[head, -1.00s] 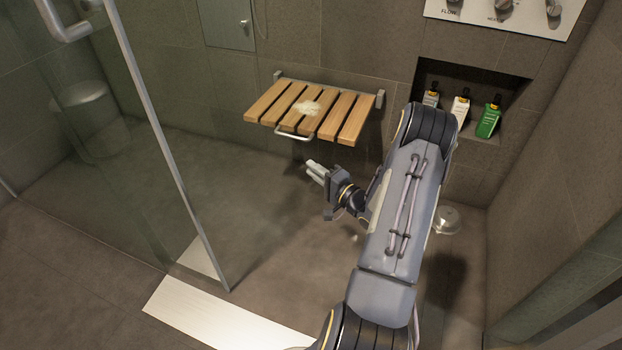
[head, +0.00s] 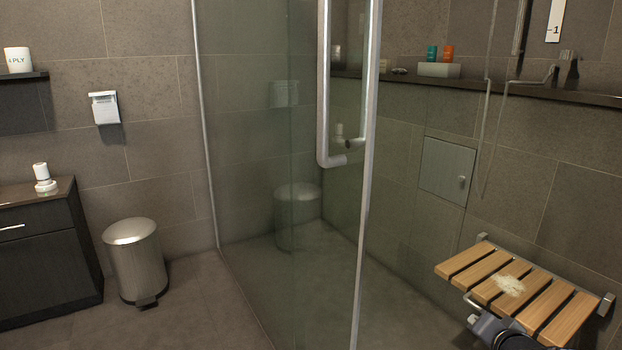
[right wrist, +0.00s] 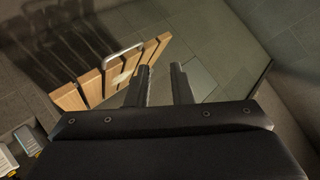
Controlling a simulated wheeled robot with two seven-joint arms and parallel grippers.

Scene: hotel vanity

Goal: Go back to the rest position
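My right gripper (right wrist: 160,82) shows in the right wrist view with its two fingers apart and nothing visible between them. Beyond it to the left is the slatted wooden shower seat (right wrist: 95,85) with its metal bar. In the head view only a dark part of my right arm (head: 496,330) shows, at the bottom right, in front of the near edge of the wooden seat (head: 470,258). The right fingertips are not clear there. My left gripper is in neither current view.
A glass shower door (head: 340,220) with a long metal handle (head: 324,100) stands mid-view. A pedal bin (head: 134,260) and a dark cabinet (head: 45,255) stand at left. A pale patch (head: 510,285) lies on the seat. Bottles (right wrist: 27,140) show at lower left in the wrist view.

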